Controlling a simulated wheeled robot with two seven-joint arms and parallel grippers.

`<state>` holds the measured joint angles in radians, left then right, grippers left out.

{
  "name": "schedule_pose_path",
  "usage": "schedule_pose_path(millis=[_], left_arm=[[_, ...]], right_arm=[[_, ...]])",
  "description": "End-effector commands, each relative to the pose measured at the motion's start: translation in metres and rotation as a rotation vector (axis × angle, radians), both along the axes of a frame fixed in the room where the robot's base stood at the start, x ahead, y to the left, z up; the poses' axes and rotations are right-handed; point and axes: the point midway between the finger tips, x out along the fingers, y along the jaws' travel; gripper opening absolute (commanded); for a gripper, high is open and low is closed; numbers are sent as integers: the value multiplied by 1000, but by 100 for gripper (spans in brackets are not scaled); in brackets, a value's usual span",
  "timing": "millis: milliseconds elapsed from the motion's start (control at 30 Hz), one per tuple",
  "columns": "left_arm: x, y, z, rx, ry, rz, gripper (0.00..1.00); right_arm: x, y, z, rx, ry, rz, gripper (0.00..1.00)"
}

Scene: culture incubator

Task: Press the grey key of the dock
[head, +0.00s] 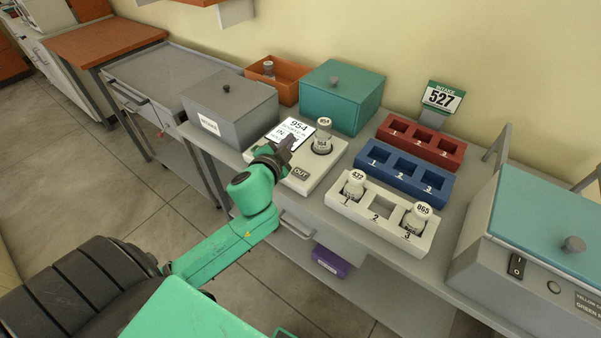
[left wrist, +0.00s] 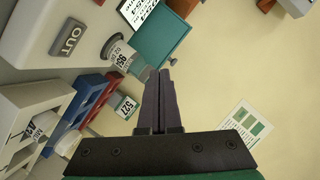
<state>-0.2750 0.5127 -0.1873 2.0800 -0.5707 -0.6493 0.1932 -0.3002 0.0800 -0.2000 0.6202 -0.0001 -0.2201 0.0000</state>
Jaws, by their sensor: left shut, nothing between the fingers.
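The dock (head: 318,172) is a white box on the bench. It has a lit screen (head: 297,127) reading 954 and a vial (head: 322,142) standing in its round well. Its grey key (head: 299,173), marked OUT, is near the front edge, and it also shows at the upper left of the left wrist view (left wrist: 68,37). My left gripper (head: 287,143) is over the dock's left part, hiding some of the screen and the surface under it. My right gripper is not in view.
A grey lidded box (head: 232,108) stands left of the dock, a teal lidded box (head: 342,97) behind it. Red (head: 421,143), blue (head: 404,173) and white (head: 381,214) racks stand to the right. The white one holds two vials. An intake sign (head: 442,98) is behind.

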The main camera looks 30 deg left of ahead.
Motion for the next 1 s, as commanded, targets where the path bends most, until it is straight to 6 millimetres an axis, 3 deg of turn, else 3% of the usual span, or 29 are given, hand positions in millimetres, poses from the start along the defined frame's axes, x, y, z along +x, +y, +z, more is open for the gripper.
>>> schedule_pose_path(millis=[100,267,333,400,500,633,800,1000], left_arm=[[19,-22,50,163,-160,-152,0],[28,-77,105,477,-348,-467,0],[24,-108,109,697,-381,-682,0],[16,-121,91,930,-329,-895,0],[8,-98,50,1211,-130,-1114,0],[3,-55,23,1378,89,-1215,0],[-1,-26,12,1450,223,-1249,0],[-2,-25,12,1454,232,-1252,0]], right_arm=[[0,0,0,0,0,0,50],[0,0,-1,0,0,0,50],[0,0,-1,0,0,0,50],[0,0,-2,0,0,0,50],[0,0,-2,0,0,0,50],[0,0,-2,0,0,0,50],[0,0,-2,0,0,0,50],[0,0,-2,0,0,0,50]])
